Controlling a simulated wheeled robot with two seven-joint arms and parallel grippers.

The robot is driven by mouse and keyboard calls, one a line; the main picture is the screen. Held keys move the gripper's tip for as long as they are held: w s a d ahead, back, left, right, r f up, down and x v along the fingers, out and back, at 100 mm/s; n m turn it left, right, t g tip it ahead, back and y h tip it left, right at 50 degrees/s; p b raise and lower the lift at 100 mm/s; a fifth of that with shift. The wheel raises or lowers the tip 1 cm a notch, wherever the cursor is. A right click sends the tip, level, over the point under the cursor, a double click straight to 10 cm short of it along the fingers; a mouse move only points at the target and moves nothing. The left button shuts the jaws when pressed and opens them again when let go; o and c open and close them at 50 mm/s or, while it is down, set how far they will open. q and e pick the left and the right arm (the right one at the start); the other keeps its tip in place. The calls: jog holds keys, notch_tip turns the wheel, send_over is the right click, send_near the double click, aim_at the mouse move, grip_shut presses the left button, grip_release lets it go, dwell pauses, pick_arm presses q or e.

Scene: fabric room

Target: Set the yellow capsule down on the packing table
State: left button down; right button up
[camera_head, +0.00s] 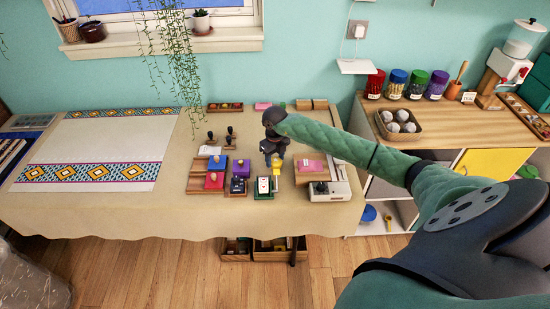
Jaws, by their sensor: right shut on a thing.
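My right gripper (274,154) is over the middle-right part of the table, at the end of my green arm that comes in from the right. It is shut on a small yellow thing, which appears to be the yellow capsule (276,164), just below the dark fingers. The capsule is small here and partly covered by the gripper. I cannot tell whether it touches anything below. The table (110,218), with a beige cloth, appears to be the packing table. My left gripper is not in view.
Stamps (230,135) stand to the left. A patterned cloth (95,150) covers the left side. The front left strip is clear.

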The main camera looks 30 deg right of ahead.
jog(key=shift+f, duration=0.1)
jog(key=o, duration=0.9)
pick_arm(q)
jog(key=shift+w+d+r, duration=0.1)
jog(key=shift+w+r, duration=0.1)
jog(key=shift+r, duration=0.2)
pick_arm(e)
jog(key=shift+o, duration=0.3)
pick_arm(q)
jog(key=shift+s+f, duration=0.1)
